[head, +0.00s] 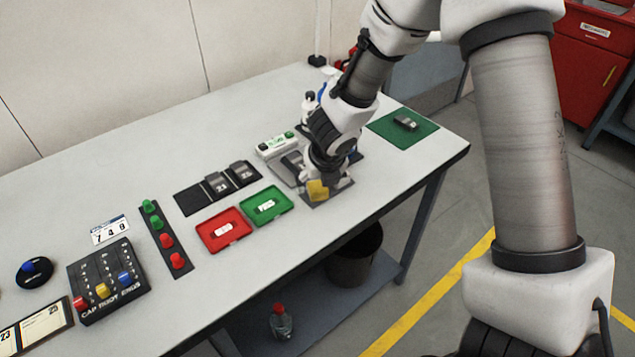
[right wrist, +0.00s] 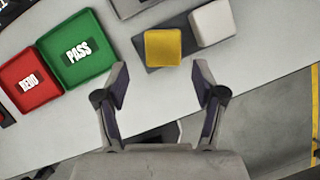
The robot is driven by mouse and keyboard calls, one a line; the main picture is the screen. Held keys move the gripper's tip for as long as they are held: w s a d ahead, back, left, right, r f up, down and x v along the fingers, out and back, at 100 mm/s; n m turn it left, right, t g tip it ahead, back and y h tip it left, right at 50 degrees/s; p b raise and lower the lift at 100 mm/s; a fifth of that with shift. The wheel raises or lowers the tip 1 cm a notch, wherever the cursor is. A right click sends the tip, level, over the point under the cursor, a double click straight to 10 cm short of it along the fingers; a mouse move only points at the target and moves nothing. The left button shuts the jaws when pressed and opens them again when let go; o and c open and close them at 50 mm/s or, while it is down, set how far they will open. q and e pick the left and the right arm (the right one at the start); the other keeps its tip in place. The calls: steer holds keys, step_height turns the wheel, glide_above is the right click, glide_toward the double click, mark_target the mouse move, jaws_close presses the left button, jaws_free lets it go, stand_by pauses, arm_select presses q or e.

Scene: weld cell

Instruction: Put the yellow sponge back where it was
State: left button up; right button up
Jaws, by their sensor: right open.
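The yellow sponge (head: 318,190) sits at the near left part of a dark mat (head: 341,187) by the table's front edge. In the right wrist view the sponge (right wrist: 163,47) rests on the dark mat (right wrist: 155,16), just beyond the fingertips. My right gripper (right wrist: 161,76) is open and empty, its two fingers apart on either side of the line to the sponge. In the head view my right gripper (head: 323,176) is over the mat and partly hides it. My left gripper is not in view.
A pale block (right wrist: 212,22) stands beside the sponge. A green PASS tray (head: 266,206) and a red REDO tray (head: 224,230) lie to the left. A green mat (head: 425,132) with a dark object lies right. A bin (head: 356,262) stands below.

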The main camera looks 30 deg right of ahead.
steer(key=p+v, duration=0.2)
steer(key=v, duration=0.5)
steer(key=shift+s+r, duration=0.2)
steer(key=shift+r, duration=0.1)
